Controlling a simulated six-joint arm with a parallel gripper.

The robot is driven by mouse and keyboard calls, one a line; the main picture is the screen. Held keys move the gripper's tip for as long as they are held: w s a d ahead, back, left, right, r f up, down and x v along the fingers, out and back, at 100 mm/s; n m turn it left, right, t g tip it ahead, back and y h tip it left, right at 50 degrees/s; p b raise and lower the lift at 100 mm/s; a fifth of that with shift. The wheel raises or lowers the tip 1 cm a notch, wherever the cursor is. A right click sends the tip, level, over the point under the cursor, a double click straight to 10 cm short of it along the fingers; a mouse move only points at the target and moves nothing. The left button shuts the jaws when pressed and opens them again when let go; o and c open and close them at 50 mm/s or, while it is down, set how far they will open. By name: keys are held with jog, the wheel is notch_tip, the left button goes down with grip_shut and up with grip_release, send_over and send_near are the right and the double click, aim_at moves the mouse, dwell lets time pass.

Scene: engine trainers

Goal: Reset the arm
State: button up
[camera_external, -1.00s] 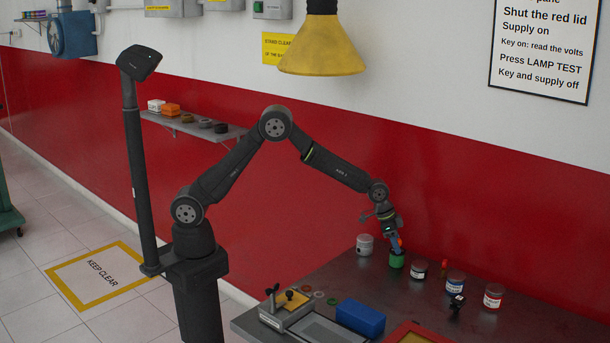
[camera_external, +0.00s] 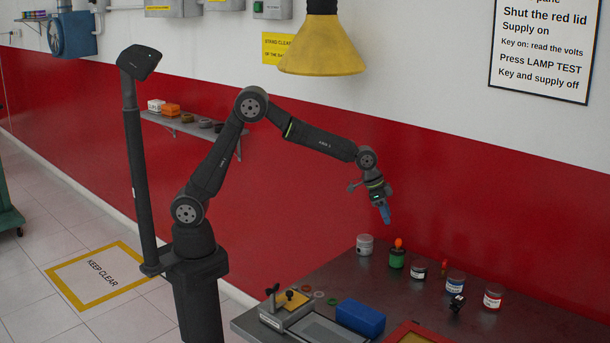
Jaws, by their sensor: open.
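My gripper (camera_external: 385,214) hangs in the air above the bench (camera_external: 340,278), its blue fingers pointing down. It is open, and I see nothing held in it. The green jar (camera_external: 397,258) stands on the bench below and to the right of the gripper, clear of it. An orange knob or ball (camera_external: 398,242) shows at the top of the green jar. The gap between the fingers is too small to make out.
A white jar (camera_external: 364,245), a dark-banded jar (camera_external: 419,269), a blue-banded jar (camera_external: 455,283) and a red-banded jar (camera_external: 493,297) stand along the bench. A blue box (camera_external: 360,317) lies in front. A yellow lamp (camera_external: 321,47) hangs above. Air around the gripper is free.

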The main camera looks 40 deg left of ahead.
aim_at(395, 239)
dwell(0.4)
jog(key=x, duration=1.1)
jog(key=shift+f, duration=0.3)
jog(key=shift+w+d, duration=0.1)
jog(key=shift+d, duration=0.05)
jog(key=shift+r, duration=1.1)
jog(key=shift+f, duration=0.1)
